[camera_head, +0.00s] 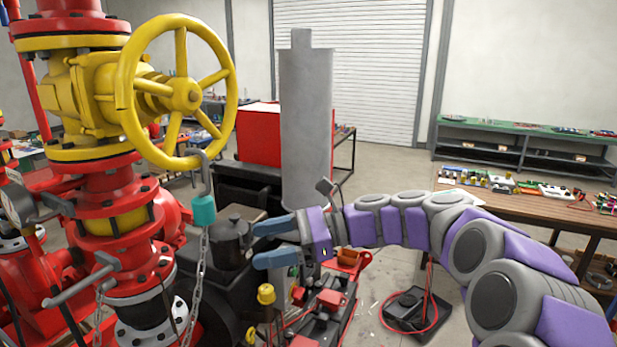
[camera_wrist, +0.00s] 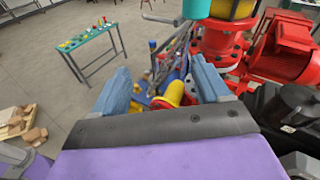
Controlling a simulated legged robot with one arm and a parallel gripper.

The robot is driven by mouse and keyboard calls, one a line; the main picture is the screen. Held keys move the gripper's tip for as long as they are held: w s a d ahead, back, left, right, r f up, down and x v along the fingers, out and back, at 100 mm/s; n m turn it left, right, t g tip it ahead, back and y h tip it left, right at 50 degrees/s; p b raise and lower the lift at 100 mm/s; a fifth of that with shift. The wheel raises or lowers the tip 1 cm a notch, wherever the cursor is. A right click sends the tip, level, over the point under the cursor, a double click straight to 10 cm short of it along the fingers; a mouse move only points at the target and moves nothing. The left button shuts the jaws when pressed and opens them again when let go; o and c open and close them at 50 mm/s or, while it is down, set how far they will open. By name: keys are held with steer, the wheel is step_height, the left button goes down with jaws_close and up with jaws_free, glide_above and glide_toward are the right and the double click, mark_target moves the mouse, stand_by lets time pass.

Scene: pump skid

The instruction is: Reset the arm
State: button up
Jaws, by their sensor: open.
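My gripper (camera_head: 277,243) has two blue fingers and shows in the middle of the head view, on my purple and grey arm reaching in from the right. Its fingers point left toward the red pump piping. The fingers are spread apart with nothing held between them. In the wrist view my gripper (camera_wrist: 165,90) is also open, with red and yellow parts visible beyond the gap.
A grey cylinder (camera_head: 306,125) rises behind my gripper. A workbench (camera_head: 530,208) stands at right.

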steer(key=s+d+f+n+h+b, duration=0.25)
steer(key=s+f+h+b, duration=0.2)
steer(key=s+f, duration=0.45)
steer(key=s+d+f+n+h+b, duration=0.1)
steer(key=s+f+n+h+b, duration=0.3)
steer(key=s+f, duration=0.6)
steer(key=s+d+f+n+h+b, duration=0.3)
steer(key=s+d+f+b, duration=0.3)
steer(key=d+f, duration=0.3)
steer(key=s+d+f+n+t+h+b, duration=0.1)
steer(key=s+d+f+n+h+b, duration=0.3)
steer(key=s+d+f, duration=0.4)
step_height(320, 180, down, 7)
steer(key=shift+d+r+n+b, duration=0.15)
steer(key=shift+d+n+b, duration=0.4)
steer(key=shift+d+b, duration=0.55)
steer(key=shift+h, duration=0.25)
steer(key=shift+c, duration=0.2)
